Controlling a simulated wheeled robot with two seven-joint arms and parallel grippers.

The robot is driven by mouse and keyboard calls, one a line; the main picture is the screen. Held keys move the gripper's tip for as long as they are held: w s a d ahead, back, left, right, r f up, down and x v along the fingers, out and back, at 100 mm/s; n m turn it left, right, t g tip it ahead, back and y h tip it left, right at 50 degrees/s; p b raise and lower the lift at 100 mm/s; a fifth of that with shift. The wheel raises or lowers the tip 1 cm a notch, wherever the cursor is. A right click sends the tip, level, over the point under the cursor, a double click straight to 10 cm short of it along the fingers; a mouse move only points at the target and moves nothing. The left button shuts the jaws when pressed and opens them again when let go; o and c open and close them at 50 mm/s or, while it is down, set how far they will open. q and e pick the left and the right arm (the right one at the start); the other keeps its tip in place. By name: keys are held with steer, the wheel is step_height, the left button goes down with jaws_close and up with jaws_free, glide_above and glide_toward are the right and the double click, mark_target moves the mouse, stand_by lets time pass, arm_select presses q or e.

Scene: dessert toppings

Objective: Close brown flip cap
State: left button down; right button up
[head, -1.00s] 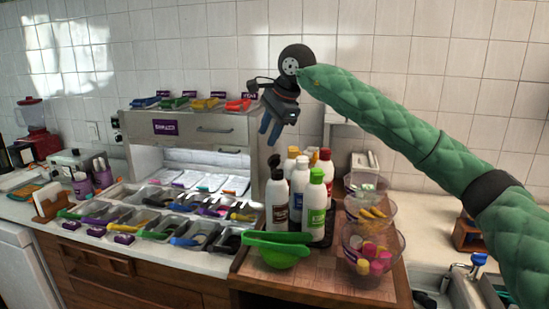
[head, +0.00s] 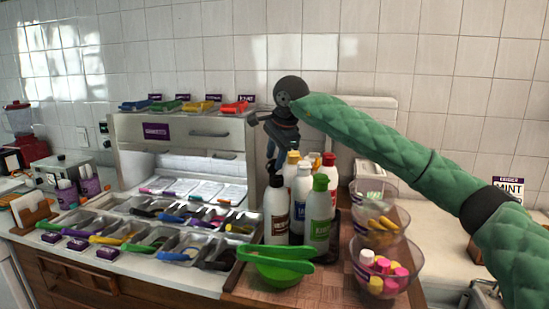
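The bottle with the brown label (head: 276,212) is white and stands upright at the left front of a bottle group. Its dark brown flip cap (head: 276,181) sits on top, with a dark piece standing up from it that looks like the raised lid. My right gripper (head: 272,158) comes down from above, close over this cap, with blue fingers pointing down. The gripper is small here and its fingers overlap the cap area, so I cannot tell the finger gap or whether they touch. My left gripper is out of view.
A bottle with a green cap (head: 319,208) stands close on the right, with several other bottles behind. A green bowl (head: 280,272) with a green utensil is in front. Clear bowls (head: 385,270) are stacked at right. Topping trays (head: 150,228) fill the left counter.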

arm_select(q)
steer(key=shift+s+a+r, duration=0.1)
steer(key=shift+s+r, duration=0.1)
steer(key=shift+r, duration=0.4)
arm_select(e)
steer(key=shift+w+a+f, duration=0.15)
steer(key=shift+w+f, duration=0.05)
steer(key=shift+f, duration=0.4)
